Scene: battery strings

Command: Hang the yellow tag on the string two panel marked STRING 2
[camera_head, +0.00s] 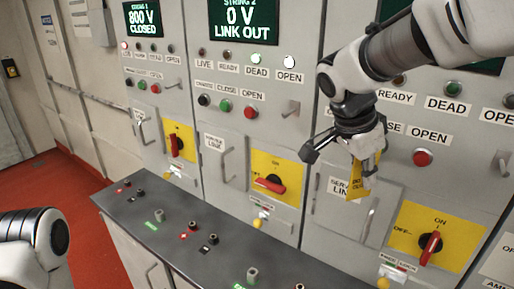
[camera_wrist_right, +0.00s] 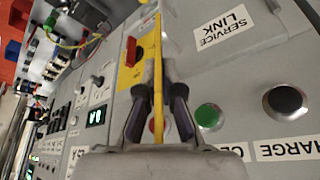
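My right gripper (camera_head: 362,172) is shut on the yellow tag (camera_head: 355,183), which hangs in front of the panel to the right of STRING 2. In the right wrist view the tag (camera_wrist_right: 158,75) shows edge-on between the two fingers. The STRING 2 panel (camera_head: 228,128) stands in the middle; its screen (camera_head: 249,20) reads 0 V, LINK OUT. It has a red rotary switch (camera_head: 271,184) on a yellow plate and a small metal fitting (camera_head: 291,107) below the OPEN label. The tag is apart from this panel. My left arm shows at lower left; its gripper is out of view.
The STRING 1 panel (camera_head: 150,62) at left reads 800 V, CLOSED. The right-hand panel has a red switch (camera_head: 431,248). A dark bench top (camera_head: 175,230) with several terminals runs below the panels. Red floor (camera_head: 98,258) is clear at left.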

